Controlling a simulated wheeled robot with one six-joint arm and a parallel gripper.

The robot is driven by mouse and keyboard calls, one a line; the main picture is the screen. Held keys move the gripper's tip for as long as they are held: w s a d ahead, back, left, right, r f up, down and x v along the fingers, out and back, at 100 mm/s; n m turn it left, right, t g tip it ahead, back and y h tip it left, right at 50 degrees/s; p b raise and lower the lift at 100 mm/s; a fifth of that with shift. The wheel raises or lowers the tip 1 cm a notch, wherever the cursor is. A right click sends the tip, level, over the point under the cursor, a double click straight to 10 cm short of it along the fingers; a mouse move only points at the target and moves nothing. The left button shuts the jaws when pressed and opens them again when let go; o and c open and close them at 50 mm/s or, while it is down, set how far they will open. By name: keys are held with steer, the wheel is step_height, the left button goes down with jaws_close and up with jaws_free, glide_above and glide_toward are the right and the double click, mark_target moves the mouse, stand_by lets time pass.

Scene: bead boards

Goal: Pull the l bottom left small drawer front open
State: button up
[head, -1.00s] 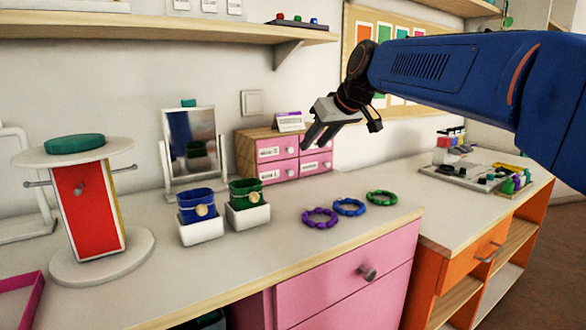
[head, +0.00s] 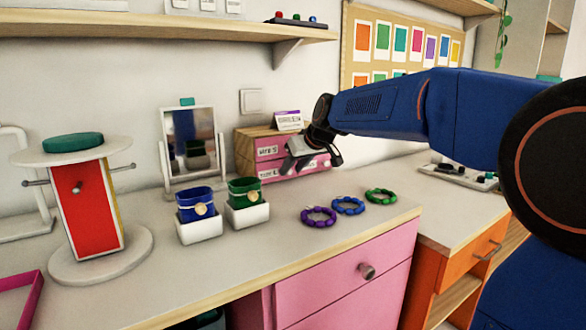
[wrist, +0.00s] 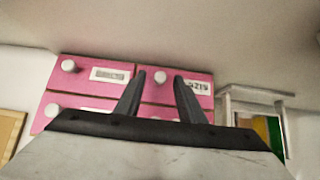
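The small drawer cabinet has pink fronts, white knobs and a wooden top (head: 262,132), and stands at the back of the desk. The wrist view is upside down, so this front (wrist: 202,95) shows at upper right there. Its white knob (wrist: 150,77) appears between my fingers, close to the left one. My gripper (head: 312,166) is open and empty in front of the cabinet; it also shows in the wrist view (wrist: 160,77). I cannot tell if it touches the knob.
A mirror (head: 194,130) stands left of the cabinet. Purple (head: 318,217), blue (head: 348,206) and green (head: 381,196) bead rings lie to the right. The front desk strip is clear.

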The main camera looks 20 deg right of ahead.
steer(key=shift+w, duration=0.1)
steer(key=shift+c, duration=0.4)
jaws_close()
steer(key=s+d, duration=0.1)
steer(key=s, duration=0.3)
steer(key=s+d, duration=0.1)
steer(key=s, duration=0.3)
steer(key=s+d, duration=0.2)
steer(key=s, duration=0.2)
steer(key=shift+s, duration=0.35)
steer(key=shift+o, duration=0.4)
jaws_free()
steer(key=v, duration=1.7)
steer(key=shift+s, duration=0.15)
